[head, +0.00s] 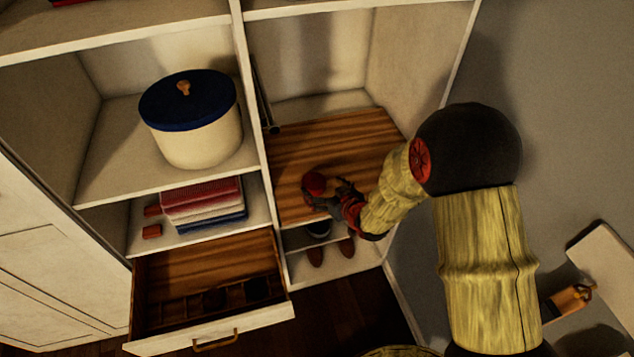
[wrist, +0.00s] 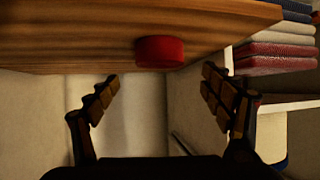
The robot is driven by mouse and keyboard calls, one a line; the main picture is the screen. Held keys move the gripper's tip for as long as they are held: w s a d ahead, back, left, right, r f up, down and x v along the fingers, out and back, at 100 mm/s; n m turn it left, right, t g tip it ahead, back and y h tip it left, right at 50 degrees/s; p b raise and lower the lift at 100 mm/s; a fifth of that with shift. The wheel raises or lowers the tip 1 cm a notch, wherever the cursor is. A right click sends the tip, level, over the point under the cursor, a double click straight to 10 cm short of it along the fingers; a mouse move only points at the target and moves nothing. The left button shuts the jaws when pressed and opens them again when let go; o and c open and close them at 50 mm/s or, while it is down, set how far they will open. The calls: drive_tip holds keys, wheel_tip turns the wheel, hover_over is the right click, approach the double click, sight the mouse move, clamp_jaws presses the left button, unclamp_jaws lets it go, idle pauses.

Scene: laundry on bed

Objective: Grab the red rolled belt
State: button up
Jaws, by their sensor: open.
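The red rolled belt (head: 315,183) is a small round red roll on a brown wooden shelf board (head: 350,140) in the right cabinet section. In the wrist view the belt (wrist: 159,52) shows as a red disc at the edge of the board (wrist: 60,40). My gripper (head: 324,197) is right beside the belt at the board's front. In the wrist view my gripper (wrist: 160,77) is open and empty. Its two fingertips point toward the belt, one on each side in the picture, and it appears just short of them.
A cream container with a blue lid (head: 188,100) stands on the left shelf. Below it are folded cloths (head: 203,200) and two small red items (head: 152,232). An open drawer (head: 195,338) juts out below. Shoes (head: 316,256) stand under the board. A white divider (head: 250,100) separates the sections.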

sight(315, 182)
drive_tip(key=shift+x, duration=3.15)
drive_tip(key=shift+s+f, duration=0.1)
drive_tip(key=shift+f, duration=0.05)
drive_tip(key=shift+c, duration=0.5)
drive_tip(key=c, duration=1.1)
drive_tip(key=shift+c, duration=0.9)
